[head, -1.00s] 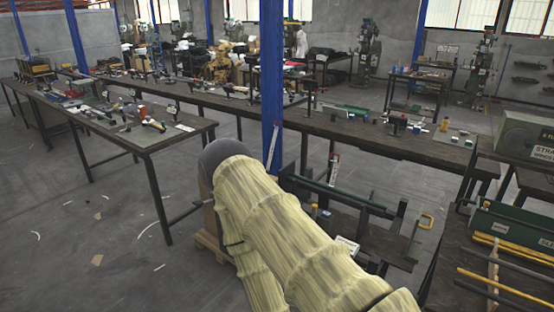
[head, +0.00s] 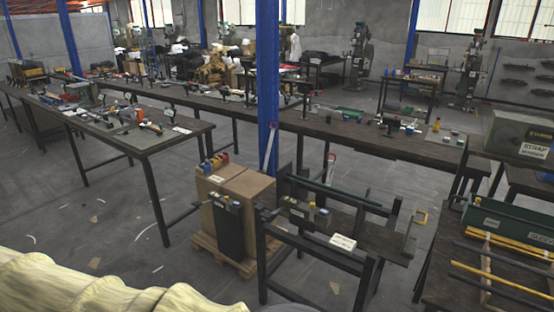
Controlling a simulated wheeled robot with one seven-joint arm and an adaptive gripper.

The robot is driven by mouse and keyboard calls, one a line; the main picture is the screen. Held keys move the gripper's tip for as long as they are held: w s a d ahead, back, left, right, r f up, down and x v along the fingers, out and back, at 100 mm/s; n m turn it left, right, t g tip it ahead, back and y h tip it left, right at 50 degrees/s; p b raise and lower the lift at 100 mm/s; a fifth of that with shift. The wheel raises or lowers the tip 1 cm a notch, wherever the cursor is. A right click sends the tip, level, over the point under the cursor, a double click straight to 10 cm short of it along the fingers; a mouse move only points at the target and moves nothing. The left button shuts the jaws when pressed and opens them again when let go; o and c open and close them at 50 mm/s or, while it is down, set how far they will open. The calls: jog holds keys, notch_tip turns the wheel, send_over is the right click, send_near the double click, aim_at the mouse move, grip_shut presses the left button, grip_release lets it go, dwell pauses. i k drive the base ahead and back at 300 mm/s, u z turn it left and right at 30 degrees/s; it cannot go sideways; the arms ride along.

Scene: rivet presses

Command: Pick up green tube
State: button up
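A long dark green bar (head: 335,191), which may be the green tube, lies along the top of a dark metal stand in the middle of the head view. It runs from upper left to lower right and nothing touches it from above. My gripper is out of view, so its state does not show. Only my arm, in a pale yellow cover, shows at the lower left, well apart from the stand.
A cardboard box (head: 240,190) on a pallet stands left of the stand, beside a blue post (head: 267,90). A right-hand bench holds a green tray (head: 510,225) and yellow and black rods (head: 500,285). A long workbench (head: 365,135) runs behind.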

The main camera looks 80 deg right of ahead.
aim_at(334, 189)
jog(key=u, duration=0.05)
jog(key=k, duration=1.7)
jog(key=z, duration=2.4)
jog(key=i, duration=0.5)
jog(key=u, duration=0.35)
jog(key=k, duration=1.1)
jog(key=u, duration=1.25)
jog(key=i, duration=1.6)
jog(key=z, duration=0.4)
jog(key=i, duration=1.1)
jog(key=z, duration=0.85)
